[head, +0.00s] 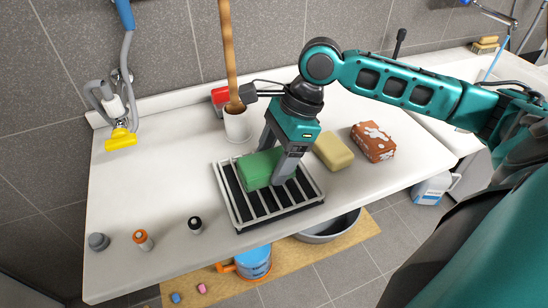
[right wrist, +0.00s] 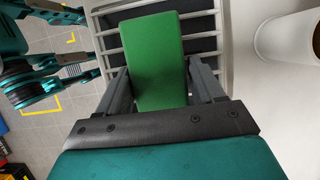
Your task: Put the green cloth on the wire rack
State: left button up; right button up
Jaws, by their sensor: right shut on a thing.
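The green cloth (head: 257,169) looks like a thick folded block. My right gripper (head: 269,166) points down and is shut on it, with one finger on each side. In the right wrist view the cloth (right wrist: 158,60) lies between both fingers. The wire rack (head: 236,215), pale bars over a dark base, stands near the front edge of the counter. The rack's bars (right wrist: 108,42) also show behind the cloth in the right wrist view. My left gripper does not show clearly.
A white pot (head: 237,125) with a wooden handle in it stands behind the rack. A yellow sponge (head: 333,151) and a brown patterned packet (head: 373,142) lie to its right. The counter's left middle is clear.

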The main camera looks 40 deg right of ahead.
jog(key=shift+f, duration=0.35)
jog(key=o, duration=1.1)
jog(key=shift+f, duration=0.1)
jog(key=shift+d+r, duration=0.1)
jog(key=shift+r, duration=0.25)
jog(key=v, duration=1.1)
jog(key=shift+d+r, duration=0.1)
jog(key=shift+r, duration=0.2)
jog(key=shift+s, duration=0.1)
